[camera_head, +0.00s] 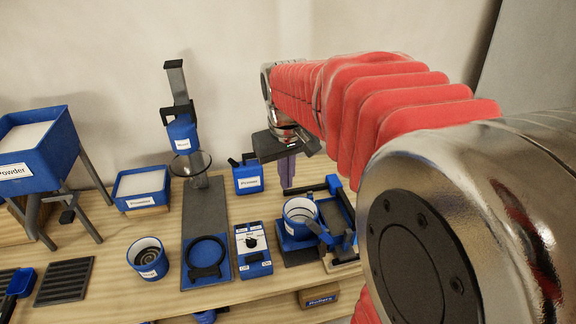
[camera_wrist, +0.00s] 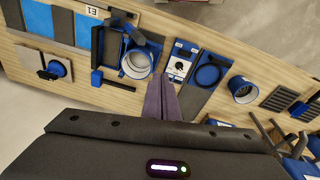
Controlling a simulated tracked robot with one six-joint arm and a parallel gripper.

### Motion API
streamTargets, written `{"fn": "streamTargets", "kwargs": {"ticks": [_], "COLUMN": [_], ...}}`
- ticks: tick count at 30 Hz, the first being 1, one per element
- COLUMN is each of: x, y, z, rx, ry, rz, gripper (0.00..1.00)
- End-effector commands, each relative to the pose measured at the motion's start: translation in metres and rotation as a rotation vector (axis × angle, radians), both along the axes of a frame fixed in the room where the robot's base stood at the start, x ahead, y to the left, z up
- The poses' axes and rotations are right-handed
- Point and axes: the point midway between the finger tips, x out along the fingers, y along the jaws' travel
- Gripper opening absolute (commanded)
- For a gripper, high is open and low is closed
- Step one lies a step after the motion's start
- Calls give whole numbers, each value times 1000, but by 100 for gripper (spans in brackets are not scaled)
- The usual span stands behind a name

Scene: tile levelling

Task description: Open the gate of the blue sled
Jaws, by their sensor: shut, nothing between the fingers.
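The blue sled (camera_head: 299,218) stands on the wooden bench, right of centre in the head view.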

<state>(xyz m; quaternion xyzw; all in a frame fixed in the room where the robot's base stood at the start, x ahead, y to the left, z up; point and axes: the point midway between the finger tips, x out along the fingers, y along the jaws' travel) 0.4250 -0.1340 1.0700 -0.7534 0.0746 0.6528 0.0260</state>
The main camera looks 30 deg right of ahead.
Motion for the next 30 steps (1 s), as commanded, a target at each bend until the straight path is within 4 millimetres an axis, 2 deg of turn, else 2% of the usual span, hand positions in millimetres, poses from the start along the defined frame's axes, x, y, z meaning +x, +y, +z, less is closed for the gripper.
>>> {"fn": "streamTargets", "kwargs": {"ticks": [6,15,24,30], "x": [24,43,46,42], "y": [-47,-114,-182,-216], "z": [-26,-70,-128,-162], "rx": [16,52,103,135], "ry": [87,198,302,354], "rz": [-41,-93,-141,-164], "gripper": [0,0,0,0]}}
